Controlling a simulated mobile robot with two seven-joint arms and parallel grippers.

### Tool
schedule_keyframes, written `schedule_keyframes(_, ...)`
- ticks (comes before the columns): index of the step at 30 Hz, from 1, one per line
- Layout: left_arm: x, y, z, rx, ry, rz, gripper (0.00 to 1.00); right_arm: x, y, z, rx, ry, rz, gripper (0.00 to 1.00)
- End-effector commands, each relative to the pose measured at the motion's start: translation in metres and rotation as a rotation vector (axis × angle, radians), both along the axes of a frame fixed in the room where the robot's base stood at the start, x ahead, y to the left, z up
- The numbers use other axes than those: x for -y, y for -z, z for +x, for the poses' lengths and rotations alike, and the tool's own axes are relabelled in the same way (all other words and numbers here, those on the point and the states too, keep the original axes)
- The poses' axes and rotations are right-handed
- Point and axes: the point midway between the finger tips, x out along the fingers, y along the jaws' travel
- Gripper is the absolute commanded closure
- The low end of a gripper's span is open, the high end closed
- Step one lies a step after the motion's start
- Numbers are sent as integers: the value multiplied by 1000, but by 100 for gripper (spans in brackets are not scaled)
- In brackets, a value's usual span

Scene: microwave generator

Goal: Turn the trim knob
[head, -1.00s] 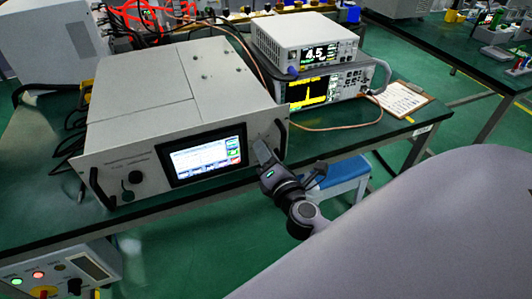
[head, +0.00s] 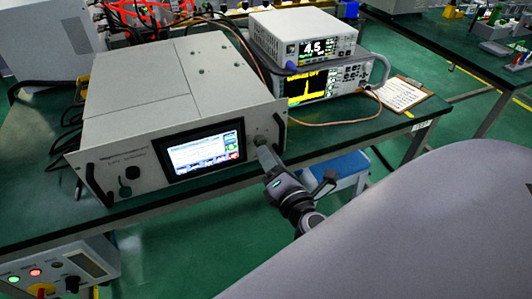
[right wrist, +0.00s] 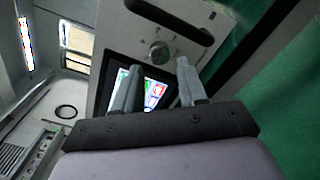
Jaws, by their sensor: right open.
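The grey-white microwave generator (head: 190,85) stands on the green bench, with a lit screen (head: 205,147) on its front panel. A small round metal knob, which I take for the trim knob (head: 260,140), sits right of the screen, beside the panel's right handle. In the right wrist view the knob (right wrist: 159,52) shows clearly between the fingers' lines, just beyond the tips. My right gripper (head: 266,155) is open and points at the panel by the knob; its fingers (right wrist: 159,67) hold nothing. I cannot tell whether a tip touches the panel. My left gripper is out of view.
The right black handle (head: 281,138) stands out close to my right gripper. Two stacked instruments (head: 318,80) and a clipboard (head: 402,93) are right of the generator. A blue-topped stool (head: 345,166) is below the bench edge. A control box (head: 70,268) is at lower left.

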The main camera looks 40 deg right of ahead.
Motion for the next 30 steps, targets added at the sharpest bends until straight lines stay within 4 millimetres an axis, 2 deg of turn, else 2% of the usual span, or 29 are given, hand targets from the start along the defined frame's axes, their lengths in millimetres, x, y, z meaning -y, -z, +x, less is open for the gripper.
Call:
schedule_keyframes(3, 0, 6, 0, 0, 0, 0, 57, -4, 3, -16, -2, 0, 2, 58)
schedule_keyframes(9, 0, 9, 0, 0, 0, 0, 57, -7, 1, -29, 0, -1, 1, 58)
schedule_keyframes(30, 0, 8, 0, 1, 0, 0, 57, -8, 4, -32, -10, -3, 40, 58)
